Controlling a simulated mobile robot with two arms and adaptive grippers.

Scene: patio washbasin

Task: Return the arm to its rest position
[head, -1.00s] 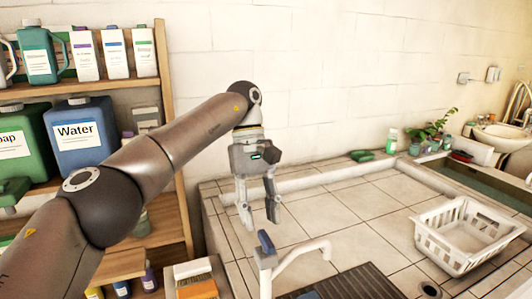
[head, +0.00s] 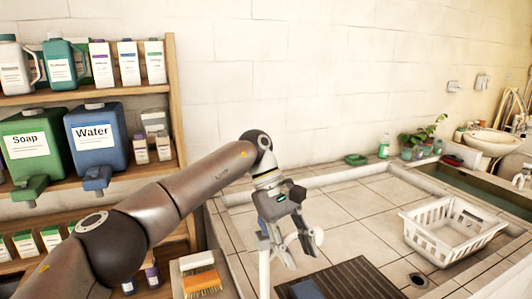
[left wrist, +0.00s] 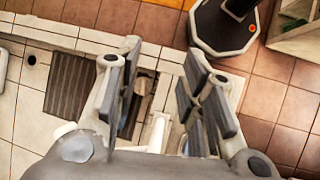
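My left arm (head: 150,208) reaches in from the left, past the shelf, and bends down at its elbow. My left gripper (head: 287,252) hangs tilted in front of the counter tap (head: 264,272) and hides part of it. I cannot tell whether they touch. In the left wrist view the two fingers of the left gripper (left wrist: 160,92) stand apart with nothing held between them. The right gripper is not in view.
A wooden shelf with the Soap jug (head: 38,150) and Water jug (head: 95,140) stands at left. The tiled counter (head: 350,215) holds a dark drain mat (head: 350,278) and a white basket (head: 450,236). A brush (head: 203,282) lies near the shelf. The counter's middle is clear.

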